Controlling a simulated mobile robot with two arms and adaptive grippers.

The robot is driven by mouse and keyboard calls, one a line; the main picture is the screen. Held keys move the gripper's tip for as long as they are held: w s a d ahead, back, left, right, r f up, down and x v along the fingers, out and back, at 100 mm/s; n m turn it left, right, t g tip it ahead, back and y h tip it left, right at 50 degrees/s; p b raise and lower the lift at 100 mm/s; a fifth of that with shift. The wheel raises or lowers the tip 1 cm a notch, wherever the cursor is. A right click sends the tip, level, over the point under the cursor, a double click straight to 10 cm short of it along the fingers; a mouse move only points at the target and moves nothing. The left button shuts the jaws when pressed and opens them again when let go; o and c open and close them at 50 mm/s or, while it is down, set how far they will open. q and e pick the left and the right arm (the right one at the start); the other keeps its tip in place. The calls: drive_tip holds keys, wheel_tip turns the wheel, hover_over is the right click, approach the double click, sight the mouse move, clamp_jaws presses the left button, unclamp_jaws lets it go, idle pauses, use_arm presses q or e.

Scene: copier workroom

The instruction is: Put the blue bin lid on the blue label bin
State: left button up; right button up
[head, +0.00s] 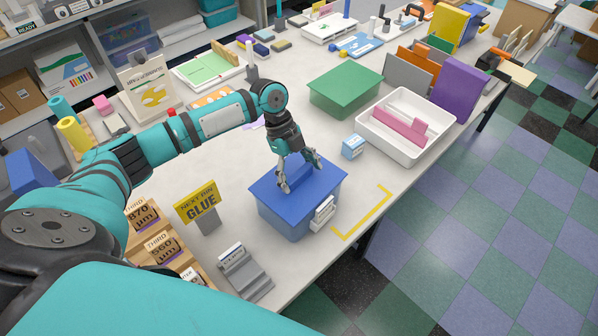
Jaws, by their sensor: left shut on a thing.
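The blue label bin (288,222) stands near the table's front edge, with a white label holder (322,214) on its side. The blue bin lid (325,192) is over the bin's top and looks level and roughly lined up with the rim. I cannot tell whether it rests fully on the rim or sits slightly above it. My left gripper (300,178) points down from above and is shut on the raised blue part of the lid, which its fingers partly hide. My right gripper is not in view.
A yellow corner mark (366,222) lies right of the bin. A small blue-white box (353,147), a green-lidded bin (346,88) and a white tray (442,123) stand behind it.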

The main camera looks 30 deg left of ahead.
use_arm(q)
drive_tip(key=shift+f, duration=0.4)
drive_tip(key=o, duration=1)
drive_tip(key=v, duration=1.2)
drive_tip(key=shift+a, duration=0.1)
